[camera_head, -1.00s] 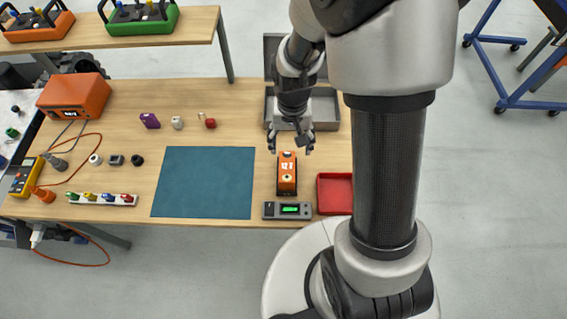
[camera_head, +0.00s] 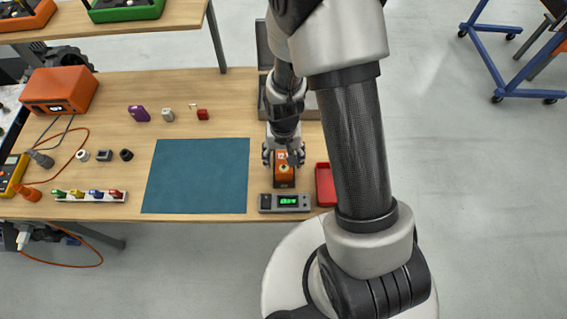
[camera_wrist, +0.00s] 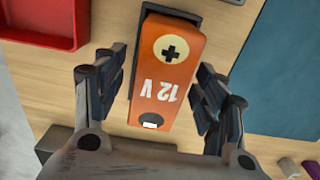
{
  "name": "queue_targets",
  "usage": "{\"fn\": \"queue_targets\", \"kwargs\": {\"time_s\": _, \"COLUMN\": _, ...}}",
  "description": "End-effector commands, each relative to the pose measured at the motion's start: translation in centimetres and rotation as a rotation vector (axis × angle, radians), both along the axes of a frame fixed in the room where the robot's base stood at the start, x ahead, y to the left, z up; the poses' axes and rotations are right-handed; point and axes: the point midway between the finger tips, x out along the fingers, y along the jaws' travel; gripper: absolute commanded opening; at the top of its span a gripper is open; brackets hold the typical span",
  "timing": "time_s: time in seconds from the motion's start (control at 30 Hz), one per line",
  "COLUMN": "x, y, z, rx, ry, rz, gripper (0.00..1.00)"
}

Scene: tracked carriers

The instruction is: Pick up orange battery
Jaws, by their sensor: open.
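In the wrist view the orange battery (camera_wrist: 167,70) shows a "12 V" label and a plus sign on a pale disc. My gripper (camera_head: 283,158) is over the battery's far end. In the wrist view my open gripper (camera_wrist: 161,80) has one finger on each side of the battery, with a visible gap at both sides. The fingers partly hide the battery in the head view.
The grey display device (camera_head: 285,202) sits at the table's front edge. A red tray (camera_head: 325,185) stands close on the right, and a blue mat (camera_head: 197,176) lies on the left. A grey open case (camera_head: 308,106) is behind my gripper.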

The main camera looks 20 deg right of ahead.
Motion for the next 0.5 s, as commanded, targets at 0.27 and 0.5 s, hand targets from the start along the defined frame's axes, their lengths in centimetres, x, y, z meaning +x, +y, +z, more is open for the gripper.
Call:
{"fn": "queue_targets", "kwargs": {"time_s": 0.27, "x": 0.06, "y": -0.01, "z": 0.07, "rx": 0.000, "ry": -0.001, "rz": 0.000, "gripper": 0.59}}
{"fn": "queue_targets", "kwargs": {"time_s": 0.5, "x": 0.05, "y": -0.02, "z": 0.08, "rx": 0.000, "ry": -0.001, "rz": 0.000, "gripper": 0.43}}
